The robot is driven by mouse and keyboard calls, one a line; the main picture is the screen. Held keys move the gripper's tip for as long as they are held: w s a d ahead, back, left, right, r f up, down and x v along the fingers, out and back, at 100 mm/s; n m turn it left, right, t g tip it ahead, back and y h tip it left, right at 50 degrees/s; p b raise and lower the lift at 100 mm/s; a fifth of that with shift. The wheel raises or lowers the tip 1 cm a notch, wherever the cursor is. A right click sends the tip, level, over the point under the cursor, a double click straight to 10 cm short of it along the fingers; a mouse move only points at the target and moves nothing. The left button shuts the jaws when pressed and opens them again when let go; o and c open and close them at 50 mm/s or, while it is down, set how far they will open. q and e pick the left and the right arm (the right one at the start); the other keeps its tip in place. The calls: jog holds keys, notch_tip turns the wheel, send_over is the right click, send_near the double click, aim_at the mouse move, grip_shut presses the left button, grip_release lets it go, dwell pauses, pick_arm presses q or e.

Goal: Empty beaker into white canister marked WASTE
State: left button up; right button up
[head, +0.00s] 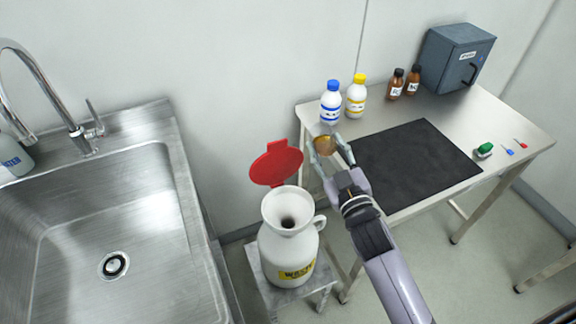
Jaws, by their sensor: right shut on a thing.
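The white WASTE canister (289,250) stands upright on a small metal stool between the sink and the bench. Its red lid (276,163) is swung up behind the wide funnel mouth, which is open with a dark hole in the middle. My right gripper (333,146) is shut on the beaker (325,146), a small vessel with a brownish look, beside the bench's left front corner. The beaker is above and to the right of the canister mouth in the picture, apart from it. The fingers partly hide the beaker; its fill level is unclear. My left gripper is out of view.
A bench (520,128) at right bears a dark mat (418,160), a blue-capped bottle (331,103), a yellow-capped bottle (356,96), two brown bottles, a grey box (456,58) and small items. A steel sink (140,235) is at left.

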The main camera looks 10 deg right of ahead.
aim_at(324, 142)
jog(key=n+b, duration=0.1)
jog(key=a+n, duration=0.1)
jog(key=b, duration=0.1)
jog(key=shift+s+a+r+n+t+y+b, duration=0.25)
jog(key=shift+s+r+n+t+y+b, duration=0.05)
jog(key=shift+s+n, duration=0.1)
jog(key=shift+a+r+n+t+y+b, duration=0.1)
jog(key=shift+r+n+t+y+b, duration=0.25)
jog(key=shift+n+b, duration=0.55)
jog(key=shift+r+n+y, duration=0.45)
jog(key=shift+r+n, duration=0.1)
jog(key=shift+n, duration=0.75)
jog(key=shift+r+n+t+y+b, duration=0.15)
jog(key=shift+r+n+y+b, duration=0.2)
jog(key=shift+n, duration=0.4)
jog(key=shift+r+n+t+y+b, duration=0.1)
jog(key=shift+n+y+b, duration=0.15)
jog(key=shift+n+b, duration=0.35)
jog(key=shift+r+n, duration=0.15)
jog(key=shift+n, duration=0.5)
jog(key=shift+a+r+n+y, duration=0.15)
jog(key=shift+n+y, duration=0.15)
jog(key=shift+y, duration=0.1)
jog(key=shift+s+a+r+n+y, duration=0.2)
jog(key=shift+a+n, duration=0.1)
jog(key=shift+n, duration=0.15)
jog(key=shift+s+a+r+n+y, duration=0.1)
jog(key=shift+a+n+y, duration=0.15)
jog(key=shift+n, duration=0.2)
